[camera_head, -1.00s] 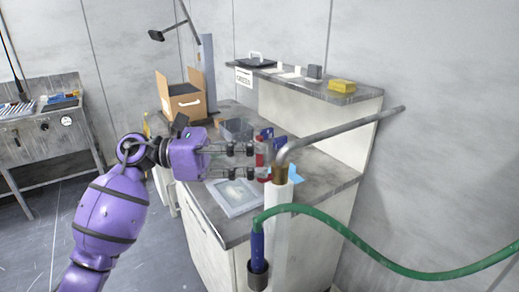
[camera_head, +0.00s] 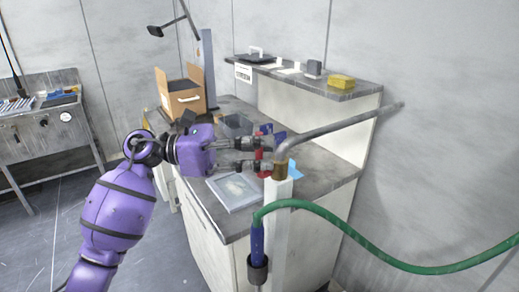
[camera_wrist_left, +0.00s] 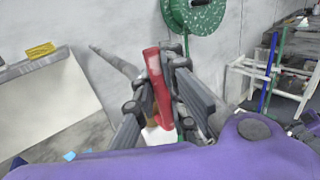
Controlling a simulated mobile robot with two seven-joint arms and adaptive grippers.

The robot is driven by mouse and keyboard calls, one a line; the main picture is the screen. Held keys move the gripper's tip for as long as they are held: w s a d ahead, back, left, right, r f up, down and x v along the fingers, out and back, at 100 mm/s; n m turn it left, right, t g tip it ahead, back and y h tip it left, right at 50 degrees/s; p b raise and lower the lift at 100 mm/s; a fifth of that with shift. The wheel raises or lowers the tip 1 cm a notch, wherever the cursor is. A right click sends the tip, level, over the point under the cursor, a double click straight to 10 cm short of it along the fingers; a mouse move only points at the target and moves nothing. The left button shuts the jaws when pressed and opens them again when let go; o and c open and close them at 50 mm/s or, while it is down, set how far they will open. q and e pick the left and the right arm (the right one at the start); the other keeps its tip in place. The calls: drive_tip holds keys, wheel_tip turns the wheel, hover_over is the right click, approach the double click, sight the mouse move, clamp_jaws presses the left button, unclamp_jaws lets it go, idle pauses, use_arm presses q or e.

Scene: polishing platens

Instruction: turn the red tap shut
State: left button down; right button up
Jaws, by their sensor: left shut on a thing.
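The red tap handle (camera_wrist_left: 158,82) stands between the two fingers of my left gripper (camera_wrist_left: 160,98) in the left wrist view. In the head view only small parts of the red tap (camera_head: 259,155) show behind and between the fingers. My left gripper (camera_head: 266,154) reaches in from the left and is shut on the red handle. The tap sits by a brass fitting (camera_head: 279,172) where a grey pipe (camera_head: 335,128) bends down onto a white post (camera_head: 277,215). My right gripper is not in view.
A green hose (camera_head: 370,252) runs in front of the post to a blue nozzle (camera_head: 257,240) in a holder. Behind is a grey-topped counter (camera_head: 325,172) with a framed tray (camera_head: 236,192), a cardboard box (camera_head: 187,98) and a shelf (camera_head: 300,80). A green reel (camera_wrist_left: 195,14) hangs on the wall.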

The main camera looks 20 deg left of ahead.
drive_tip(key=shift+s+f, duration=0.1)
use_arm(q)
drive_tip(key=w+a+f+n+t+y, duration=0.1)
drive_tip(key=w+a+f+n+t, duration=0.1)
drive_tip(key=n+t, duration=0.5)
drive_tip(key=w+a+f+n+t+y+b, duration=0.1)
drive_tip(key=n+t, duration=0.6)
drive_tip(key=n, duration=1)
wheel_tip(320, 180, down, 4)
drive_tip(key=shift+w+a+r+n, duration=0.15)
drive_tip(key=shift+w+a+n, duration=0.35)
drive_tip(key=shift+a, duration=0.7)
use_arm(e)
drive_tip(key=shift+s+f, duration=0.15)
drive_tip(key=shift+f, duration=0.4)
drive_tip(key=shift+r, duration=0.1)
use_arm(q)
drive_tip(key=c, duration=1.8)
unclamp_jaws()
